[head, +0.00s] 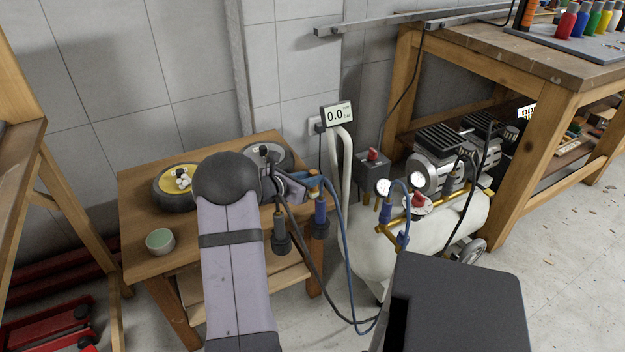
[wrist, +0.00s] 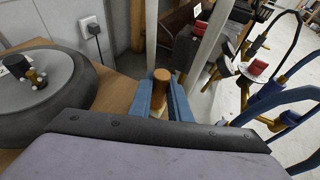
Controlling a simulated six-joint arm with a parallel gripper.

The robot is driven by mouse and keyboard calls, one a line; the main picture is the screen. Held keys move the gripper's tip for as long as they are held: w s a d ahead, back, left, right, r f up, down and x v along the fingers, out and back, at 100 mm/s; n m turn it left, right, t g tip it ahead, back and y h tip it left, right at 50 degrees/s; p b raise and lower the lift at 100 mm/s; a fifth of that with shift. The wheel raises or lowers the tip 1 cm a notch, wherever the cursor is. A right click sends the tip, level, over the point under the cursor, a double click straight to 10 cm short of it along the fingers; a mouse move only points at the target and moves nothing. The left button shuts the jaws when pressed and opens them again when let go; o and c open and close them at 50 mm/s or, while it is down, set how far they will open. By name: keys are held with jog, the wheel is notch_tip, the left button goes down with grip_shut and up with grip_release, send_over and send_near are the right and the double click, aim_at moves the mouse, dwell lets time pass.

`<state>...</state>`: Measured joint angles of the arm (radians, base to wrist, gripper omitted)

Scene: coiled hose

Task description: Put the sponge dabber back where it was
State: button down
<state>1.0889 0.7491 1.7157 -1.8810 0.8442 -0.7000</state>
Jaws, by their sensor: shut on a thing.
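My gripper (head: 310,182) is over the right side of the small wooden table (head: 140,222). In the wrist view its blue fingers are shut on the sponge dabber (wrist: 161,77), whose brown, wood-like round end shows between them. A small round pot (head: 160,241) with a pale green top stands at the table's front left, well left of my gripper.
A wheel with a yellow hub (head: 168,184) lies at the table's left, and a grey-hubbed wheel (head: 264,152) at the back. Hose fittings (head: 320,218) hang at the right edge. Pale upright pipes (head: 345,180) and a compressor (head: 370,245) stand to the right.

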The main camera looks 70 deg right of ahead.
jog(key=shift+f, duration=0.15)
jog(key=c, duration=1.7)
grip_release()
jog(key=shift+o, duration=0.2)
jog(key=shift+r, duration=0.2)
jog(key=shift+w+a+r, duration=0.1)
jog(key=shift+r, duration=0.05)
jog(key=p+v, duration=0.2)
jog(key=v, duration=0.9)
jog(key=shift+a, duration=0.35)
jog(key=shift+r, duration=0.15)
